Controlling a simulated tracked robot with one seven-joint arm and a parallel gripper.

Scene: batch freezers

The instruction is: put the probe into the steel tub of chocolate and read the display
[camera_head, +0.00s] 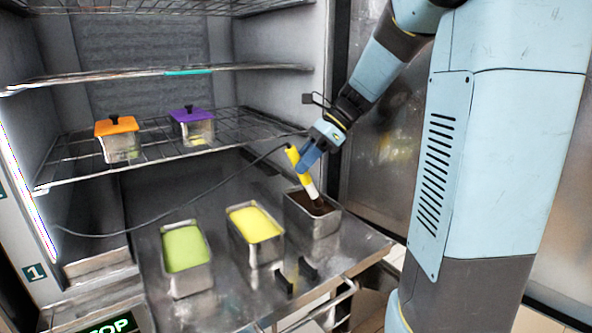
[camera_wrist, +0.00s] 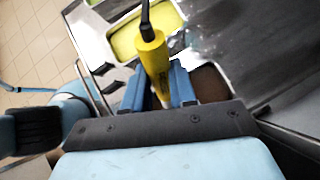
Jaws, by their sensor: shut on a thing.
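The probe (camera_head: 300,167) has a yellow handle and a white lower part, with a dark cable from its top. My gripper (camera_head: 311,157) is shut on the probe's handle and holds it tilted over the steel tub of chocolate (camera_head: 310,226). The probe's lower end is at the brown chocolate; how deep it reaches I cannot tell. In the wrist view the probe (camera_wrist: 152,55) sits between the blue fingers (camera_wrist: 160,88), with part of the chocolate (camera_wrist: 212,82) behind them. No readable probe display shows in either view.
A yellow-filled tub (camera_head: 254,224) and a green-filled tub (camera_head: 185,249) stand left on the same steel shelf. Orange-lidded (camera_head: 117,125) and purple-lidded (camera_head: 190,114) containers stand on the wire rack above. The cable (camera_head: 170,217) trails left across the freezer.

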